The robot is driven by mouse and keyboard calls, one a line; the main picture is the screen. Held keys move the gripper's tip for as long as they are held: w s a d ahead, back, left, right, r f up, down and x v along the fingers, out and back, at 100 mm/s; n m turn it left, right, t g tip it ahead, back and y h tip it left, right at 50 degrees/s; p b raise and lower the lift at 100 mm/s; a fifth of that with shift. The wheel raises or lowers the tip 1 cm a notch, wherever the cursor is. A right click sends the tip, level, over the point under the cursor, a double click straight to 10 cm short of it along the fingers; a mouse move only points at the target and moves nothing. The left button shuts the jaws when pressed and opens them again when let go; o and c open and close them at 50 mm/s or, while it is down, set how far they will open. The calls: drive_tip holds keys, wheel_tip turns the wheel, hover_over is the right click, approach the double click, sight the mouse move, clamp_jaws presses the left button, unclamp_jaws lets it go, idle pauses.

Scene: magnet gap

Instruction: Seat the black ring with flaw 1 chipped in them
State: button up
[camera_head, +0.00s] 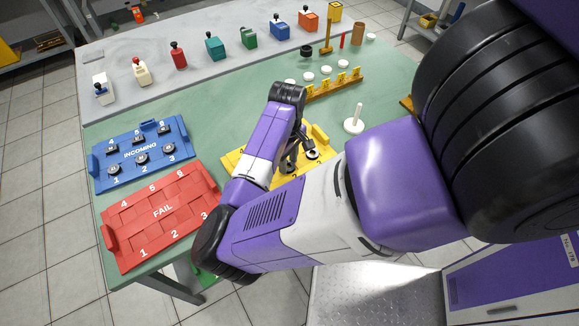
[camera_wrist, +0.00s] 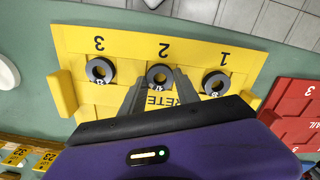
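Black rings with small white tags sit in slots 1 (camera_wrist: 215,83), 2 (camera_wrist: 159,75) and 3 (camera_wrist: 101,70) of the yellow tray (camera_wrist: 130,40). The tags are too small to read surely, and I cannot tell which ring is chipped. My gripper (camera_wrist: 160,76) points down at slot 2, its fingers on either side of that ring. I cannot tell whether they press on it. The ring looks level with its neighbours. In the head view my arm hides much of the yellow tray (camera_head: 236,163). More dark pieces sit on the blue INCOMING tray (camera_head: 128,155).
The red FAIL tray (camera_head: 128,215) looks bare where visible. A white base with an upright peg (camera_head: 354,124) stands right of the yellow tray. White discs (camera_head: 326,70) and a rack with yellow number cards (camera_head: 335,88) lie behind. Several coloured blocks (camera_head: 215,47) line the back.

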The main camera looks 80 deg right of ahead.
drive_tip(key=c, duration=0.5)
drive_tip(key=shift+r+p, duration=2.5)
drive_tip(key=shift+p, duration=0.1)
